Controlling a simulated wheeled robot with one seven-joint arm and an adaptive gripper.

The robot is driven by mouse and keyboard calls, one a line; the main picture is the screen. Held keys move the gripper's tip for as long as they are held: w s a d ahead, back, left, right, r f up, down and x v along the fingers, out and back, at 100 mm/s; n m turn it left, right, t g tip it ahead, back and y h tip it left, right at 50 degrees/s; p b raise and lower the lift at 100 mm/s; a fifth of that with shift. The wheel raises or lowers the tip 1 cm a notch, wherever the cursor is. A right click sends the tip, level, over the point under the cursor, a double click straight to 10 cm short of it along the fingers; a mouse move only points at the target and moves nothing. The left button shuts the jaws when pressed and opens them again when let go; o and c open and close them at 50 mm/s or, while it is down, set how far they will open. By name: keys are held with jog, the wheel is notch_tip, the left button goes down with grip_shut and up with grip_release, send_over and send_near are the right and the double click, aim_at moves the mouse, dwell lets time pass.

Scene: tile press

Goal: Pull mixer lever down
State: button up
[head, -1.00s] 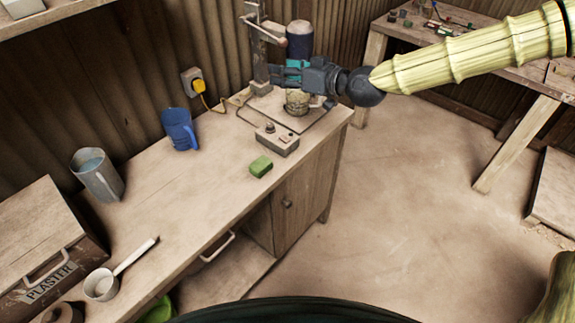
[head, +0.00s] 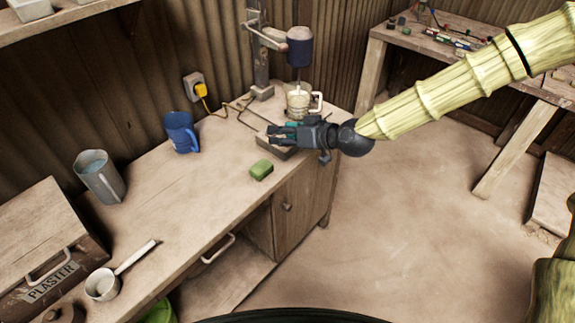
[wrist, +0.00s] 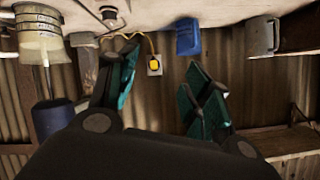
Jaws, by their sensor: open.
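The mixer stands at the far end of the bench in the head view, with an upright post (head: 261,60) and a dark blue motor head (head: 299,46). A pale bar (head: 265,38), which looks like the lever, slants from the post towards the head. A thin shaft drops from the head to a clear handled jug (head: 298,100). My gripper (head: 274,134) is open and empty in front of the jug, low over the control box (head: 277,147), which it partly hides. In the wrist view, my gripper's fingers (wrist: 164,70) are spread with nothing between them; the jug (wrist: 38,35) is at upper left.
A green block (head: 261,170) lies near the bench's front edge. A blue jug (head: 181,132), a grey jug (head: 99,176), a ladle (head: 103,285) and a plaster box (head: 40,245) stand further left. A yellow plug (head: 201,90) and its cord are on the back wall.

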jog(key=s+f+m+g+h, duration=0.1)
jog(key=s+f, duration=0.3)
jog(key=f, duration=0.3)
jog(key=shift+s+d+f, duration=0.15)
jog(key=shift+s+f, duration=0.15)
jog(key=shift+f, duration=0.05)
